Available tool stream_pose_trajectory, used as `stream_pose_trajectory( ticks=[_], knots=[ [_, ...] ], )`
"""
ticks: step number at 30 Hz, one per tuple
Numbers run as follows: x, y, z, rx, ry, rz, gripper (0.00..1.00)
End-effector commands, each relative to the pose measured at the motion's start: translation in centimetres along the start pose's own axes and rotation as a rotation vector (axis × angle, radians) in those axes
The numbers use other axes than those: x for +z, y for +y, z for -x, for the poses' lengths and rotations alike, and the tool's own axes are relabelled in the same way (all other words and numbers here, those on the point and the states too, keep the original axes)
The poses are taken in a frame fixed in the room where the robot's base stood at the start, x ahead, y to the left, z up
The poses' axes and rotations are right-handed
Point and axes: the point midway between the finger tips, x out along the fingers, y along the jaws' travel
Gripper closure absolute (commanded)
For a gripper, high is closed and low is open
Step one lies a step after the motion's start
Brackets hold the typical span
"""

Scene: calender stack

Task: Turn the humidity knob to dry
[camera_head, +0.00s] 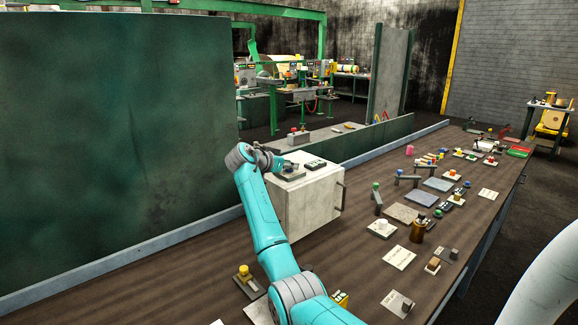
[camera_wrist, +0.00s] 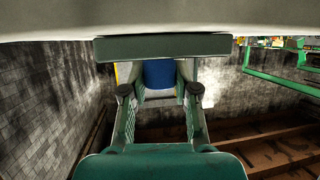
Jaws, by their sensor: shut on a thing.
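The blue piece sits under a dark green bar (camera_wrist: 225,45). I cannot tell for sure that it is the humidity knob. No humidity or dry marking is readable, and the gripped spot is too small to make out in the head view.
A dark green panel (camera_head: 110,140) stands close on the left. The brown bench (camera_head: 130,285) carries many small switches, plates and knobs to the right.

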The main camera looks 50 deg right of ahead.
Motion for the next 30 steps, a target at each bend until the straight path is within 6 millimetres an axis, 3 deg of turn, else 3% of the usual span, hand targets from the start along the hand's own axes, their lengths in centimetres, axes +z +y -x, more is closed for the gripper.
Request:
stream_pose_trajectory(
  ticks=[1, 3, 4, 16, 30],
  knots=[
    [0.1, 0.0, 0.0, 0.0, -0.002, 0.002, 0.66],
    [0.1, 0.0, 0.0, 0.0, -0.002, 0.002, 0.48],
    [0.1, 0.0, 0.0, 0.0, -0.002, 0.002, 0.45],
    [0.0, 0.0, 0.7, -0.001, 0.0, 0.001, 0.45],
    [0.1, -0.1, 9.0, -0.003, -0.001, 0.0, 0.45]
  ],
)
